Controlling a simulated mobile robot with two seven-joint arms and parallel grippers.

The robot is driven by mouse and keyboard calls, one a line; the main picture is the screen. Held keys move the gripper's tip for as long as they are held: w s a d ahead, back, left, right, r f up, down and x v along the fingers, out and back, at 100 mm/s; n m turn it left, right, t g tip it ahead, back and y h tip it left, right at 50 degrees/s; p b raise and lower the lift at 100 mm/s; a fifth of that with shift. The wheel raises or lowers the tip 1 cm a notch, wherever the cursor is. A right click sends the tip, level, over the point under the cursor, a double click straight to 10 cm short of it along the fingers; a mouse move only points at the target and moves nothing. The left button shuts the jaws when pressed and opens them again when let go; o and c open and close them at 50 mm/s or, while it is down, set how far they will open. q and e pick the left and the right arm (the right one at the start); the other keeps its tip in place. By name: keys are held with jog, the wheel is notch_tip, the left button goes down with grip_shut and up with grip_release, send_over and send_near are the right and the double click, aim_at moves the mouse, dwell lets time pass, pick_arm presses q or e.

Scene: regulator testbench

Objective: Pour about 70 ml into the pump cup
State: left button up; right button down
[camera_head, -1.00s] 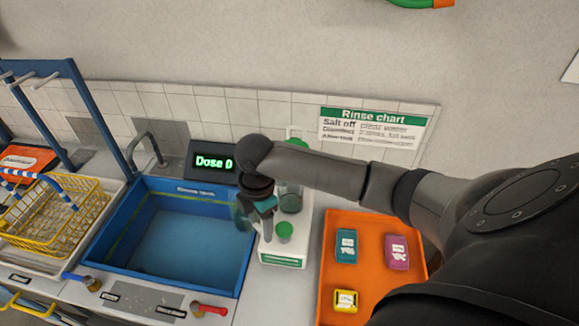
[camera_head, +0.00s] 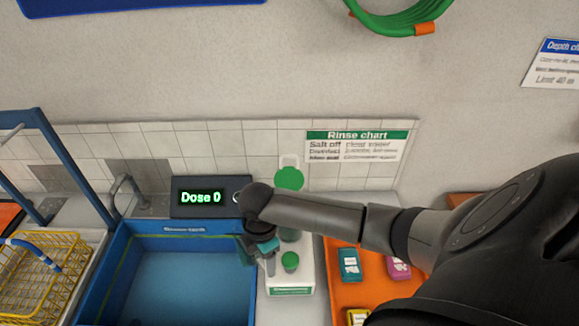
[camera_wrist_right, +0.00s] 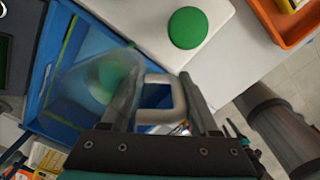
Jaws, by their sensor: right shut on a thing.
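My right gripper (camera_wrist_right: 158,100) is shut on the pale handle (camera_wrist_right: 158,113) of a clear, see-through vessel (camera_wrist_right: 85,85). The vessel has a blurred greenish patch; I cannot tell its fill level. In the head view my right gripper (camera_head: 266,250) is at the sink's right edge, partly hidden by its own wrist. A white pump unit (camera_head: 292,286) with a green round top (camera_head: 290,261) stands just right of it. A clear container (camera_head: 290,234) stands behind that top. I cannot tell which part is the pump cup. The display (camera_head: 203,197) reads "Dose 0". My left gripper is not in view.
A blue sink (camera_head: 112,279) with a grey tap (camera_head: 125,187) lies left. A yellow wire basket (camera_head: 52,268) is farther left. An orange tray (camera_head: 333,285) with several small packs is right. A rinse chart (camera_head: 358,146) hangs on the tiles behind.

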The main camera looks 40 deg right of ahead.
aim_at(262, 263)
jog(key=shift+d, duration=0.1)
jog(key=shift+d+y+b, duration=0.3)
jog(key=shift+y+b, duration=0.6)
jog(key=shift+b, duration=0.25)
jog(key=d+y+b, duration=0.1)
jog(key=y+b, duration=0.1)
jog(key=b, duration=0.1)
jog(key=d+r+y+b, duration=0.1)
jog(key=y+b, duration=0.1)
jog(key=b, duration=0.1)
jog(key=shift+d+r+y+b, duration=0.3)
jog(key=shift+r+y+b, duration=0.2)
jog(key=shift+y+b, duration=0.25)
jog(key=shift+r+y+b, duration=0.25)
jog(key=shift+y+b, duration=0.4)
jog(key=shift+r+y+b, duration=0.5)
jog(key=shift+r+y, duration=0.1)
jog(key=shift+y, duration=0.2)
jog(key=shift+a+r+y+b, duration=0.15)
jog(key=shift+r+y+b, duration=0.55)
jog(key=shift+y, duration=0.5)
jog(key=shift+f+t+y+b, duration=0.15)
jog(key=shift+t+y+b, duration=0.15)
jog(key=shift+y+b, duration=0.55)
